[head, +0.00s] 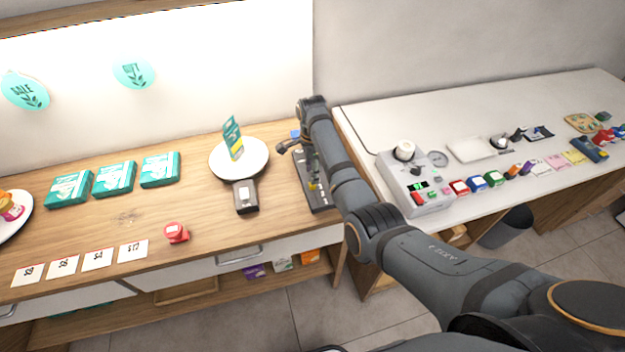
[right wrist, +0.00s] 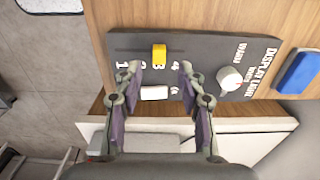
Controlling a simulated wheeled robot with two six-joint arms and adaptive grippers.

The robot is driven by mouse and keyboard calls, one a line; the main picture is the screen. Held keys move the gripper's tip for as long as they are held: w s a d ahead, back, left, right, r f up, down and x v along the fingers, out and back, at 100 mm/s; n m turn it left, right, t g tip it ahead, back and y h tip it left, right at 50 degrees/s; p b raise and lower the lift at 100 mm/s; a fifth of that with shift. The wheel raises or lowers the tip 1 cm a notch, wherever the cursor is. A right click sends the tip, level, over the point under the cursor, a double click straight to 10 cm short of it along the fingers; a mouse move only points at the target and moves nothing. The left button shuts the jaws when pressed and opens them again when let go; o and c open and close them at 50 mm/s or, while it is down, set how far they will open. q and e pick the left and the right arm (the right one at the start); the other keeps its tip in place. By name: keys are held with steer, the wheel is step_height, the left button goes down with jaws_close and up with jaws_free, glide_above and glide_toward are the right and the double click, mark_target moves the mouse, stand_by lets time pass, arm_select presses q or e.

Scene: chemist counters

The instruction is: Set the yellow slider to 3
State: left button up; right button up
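The dark display-light panel (head: 321,196) lies on the wooden counter; it also shows in the right wrist view (right wrist: 205,50). Its yellow slider (right wrist: 159,54) appears lined up with the printed 3, in a row of numbers from 1 to 4. In the head view the yellow slider (head: 313,186) is small and partly hidden by my arm. My right gripper (right wrist: 160,72) is open, its fingertips apart on either side of the slider's column, with the slider just beyond the tips. I see no contact with the slider. My left gripper is not in view.
On the panel are a white block (right wrist: 154,93) between the fingers and a round white knob (right wrist: 229,79). A blue object (right wrist: 299,72) lies to the right of the panel. A scale with a round white plate (head: 239,158) stands left of the panel.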

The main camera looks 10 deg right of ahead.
step_height(320, 180, up, 7)
steer(key=shift+f, duration=0.15)
stand_by(0.4)
